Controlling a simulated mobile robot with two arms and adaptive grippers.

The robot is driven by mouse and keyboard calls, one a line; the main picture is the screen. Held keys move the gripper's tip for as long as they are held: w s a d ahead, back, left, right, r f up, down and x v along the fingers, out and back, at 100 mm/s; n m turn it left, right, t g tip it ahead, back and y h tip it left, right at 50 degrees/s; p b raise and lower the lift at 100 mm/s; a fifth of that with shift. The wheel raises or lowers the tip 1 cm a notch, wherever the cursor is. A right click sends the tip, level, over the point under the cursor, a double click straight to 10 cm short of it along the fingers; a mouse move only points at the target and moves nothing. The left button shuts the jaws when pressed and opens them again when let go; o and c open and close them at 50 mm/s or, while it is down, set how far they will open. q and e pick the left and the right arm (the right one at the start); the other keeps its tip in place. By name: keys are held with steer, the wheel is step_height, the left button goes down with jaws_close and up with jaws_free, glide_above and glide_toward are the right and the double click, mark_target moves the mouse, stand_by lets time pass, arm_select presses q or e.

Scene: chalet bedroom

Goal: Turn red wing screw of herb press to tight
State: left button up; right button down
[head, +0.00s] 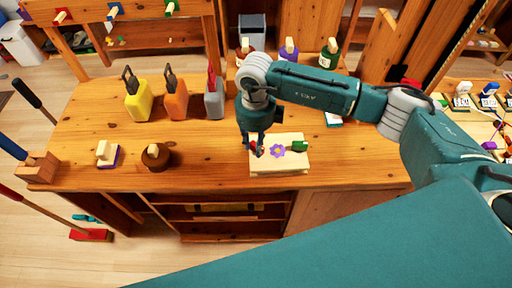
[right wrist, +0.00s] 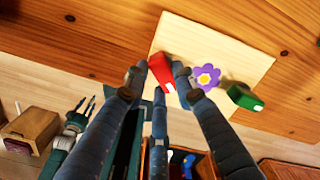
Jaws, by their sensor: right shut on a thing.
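The herb press (head: 262,168) is a pale wooden block on the workbench, with a purple flower on top. The block also shows in the right wrist view (right wrist: 226,51). The red wing screw (right wrist: 162,70) is at its left side and the green wing screw (head: 299,147) at its right. My right gripper (head: 256,150) reaches down from above and is shut on the red wing screw, which shows between its fingertips in the right wrist view (right wrist: 161,71). A teal part with dark prongs, apparently my left gripper (right wrist: 86,105), shows at lower left there; its opening is unclear.
Yellow (head: 138,103), orange (head: 176,101) and grey (head: 214,100) bottles stand behind left. A round brown piece (head: 156,158) and a small purple-based block (head: 106,155) stand left. Several small jars stand at the back. The bench between the brown piece and the press is clear.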

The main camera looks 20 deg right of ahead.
steer(key=m+b, duration=0.1)
steer(key=m, duration=0.1)
steer(key=m+b, duration=0.1)
steer(key=m, duration=0.1)
steer(key=shift+w+f+m+b, duration=0.1)
steer(key=shift+w+m+b, duration=0.1)
steer(key=shift+m+b, duration=0.15)
steer(key=m+b, duration=0.1)
steer(key=m, duration=0.3)
steer(key=shift+w+m+b, duration=0.15)
steer(key=shift+m+b, duration=0.2)
steer(key=shift+b, duration=0.05)
steer(key=c, duration=1.4)
jaws_free()
steer(key=shift+r, duration=0.2)
step_height(320, 180, up, 12)
steer(key=shift+f, duration=0.1)
